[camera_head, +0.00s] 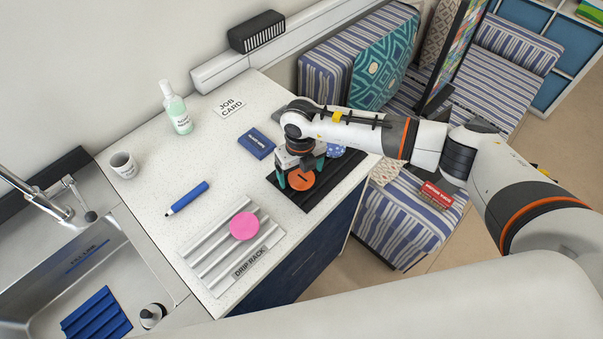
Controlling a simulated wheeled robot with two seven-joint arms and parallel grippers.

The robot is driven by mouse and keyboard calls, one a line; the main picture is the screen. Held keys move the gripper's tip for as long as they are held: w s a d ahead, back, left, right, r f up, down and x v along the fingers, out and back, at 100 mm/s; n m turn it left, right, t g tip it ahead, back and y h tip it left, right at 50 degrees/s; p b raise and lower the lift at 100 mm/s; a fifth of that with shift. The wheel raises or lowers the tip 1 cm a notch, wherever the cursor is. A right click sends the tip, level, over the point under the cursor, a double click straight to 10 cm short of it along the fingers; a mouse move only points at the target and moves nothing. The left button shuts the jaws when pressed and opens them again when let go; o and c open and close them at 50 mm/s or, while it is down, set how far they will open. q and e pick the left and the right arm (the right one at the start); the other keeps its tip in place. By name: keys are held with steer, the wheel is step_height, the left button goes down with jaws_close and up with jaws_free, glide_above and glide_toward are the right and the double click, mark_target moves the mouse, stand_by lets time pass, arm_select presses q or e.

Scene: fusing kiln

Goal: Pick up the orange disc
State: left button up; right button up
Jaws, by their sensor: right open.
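The orange disc (301,181) lies on a dark ridged mat (290,197) near the right end of the white counter. It has a small dark mark on its face. My right gripper (300,178) is above the disc, pointing down, with its green fingers open and set apart on either side of it. I cannot tell whether the fingers touch the disc. The upper part of the disc is partly hidden by the gripper. My left gripper is not in view.
A pink disc (244,226) lies on the drip rack (205,262). A blue patterned disc (335,151) is partly hidden behind my right gripper. A dark blue box (256,144), blue marker (187,198), soap bottle (177,110) and cup (123,165) stand or lie on the counter (160,150).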

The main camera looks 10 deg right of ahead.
steer(key=c, duration=1.1)
